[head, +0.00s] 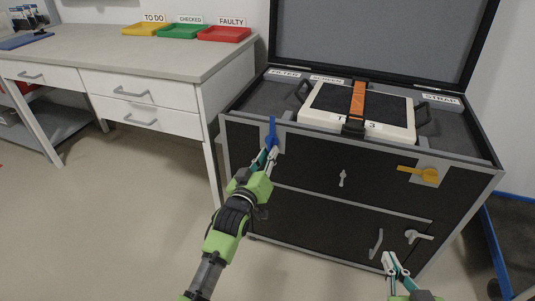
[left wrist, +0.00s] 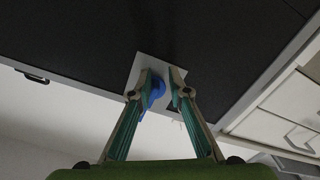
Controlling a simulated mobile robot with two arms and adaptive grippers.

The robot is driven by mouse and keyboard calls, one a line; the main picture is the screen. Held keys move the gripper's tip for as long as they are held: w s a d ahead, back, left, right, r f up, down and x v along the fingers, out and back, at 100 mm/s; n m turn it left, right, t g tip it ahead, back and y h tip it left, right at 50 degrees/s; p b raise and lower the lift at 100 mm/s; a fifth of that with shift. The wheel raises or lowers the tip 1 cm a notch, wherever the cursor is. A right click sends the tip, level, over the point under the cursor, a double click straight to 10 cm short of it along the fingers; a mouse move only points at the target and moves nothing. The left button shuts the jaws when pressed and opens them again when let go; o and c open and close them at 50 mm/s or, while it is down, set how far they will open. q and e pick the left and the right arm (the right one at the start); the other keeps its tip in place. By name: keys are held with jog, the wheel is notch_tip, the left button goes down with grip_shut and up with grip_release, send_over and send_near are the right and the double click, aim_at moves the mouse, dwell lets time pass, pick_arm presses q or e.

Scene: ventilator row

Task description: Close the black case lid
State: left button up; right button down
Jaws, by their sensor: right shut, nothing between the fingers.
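The black case (head: 350,190) has its lid (head: 385,38) raised open at the back. Inside lies a white-framed device (head: 325,100) with an orange strap (head: 357,102) across it. On the front, a blue latch (head: 272,130) points up at the left and a yellow latch (head: 420,172) lies sideways at the right. My left gripper (head: 270,158) is at the blue latch. In the left wrist view, its open fingers (left wrist: 161,85) are on either side of the blue latch (left wrist: 155,89), with a gap on one side. My right gripper (head: 392,263) is shut and empty, low before the case.
Labelled compartments line the case's interior, including one marked STRAP (head: 441,99). A workbench (head: 130,55) with drawers stands to the left, holding yellow, green and red trays (head: 224,34). The floor (head: 120,220) at front left is clear.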

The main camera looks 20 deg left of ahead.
pick_arm(q)
jog(key=shift+a+f, duration=0.15)
jog(key=shift+a, duration=0.05)
jog(key=s, duration=1.2)
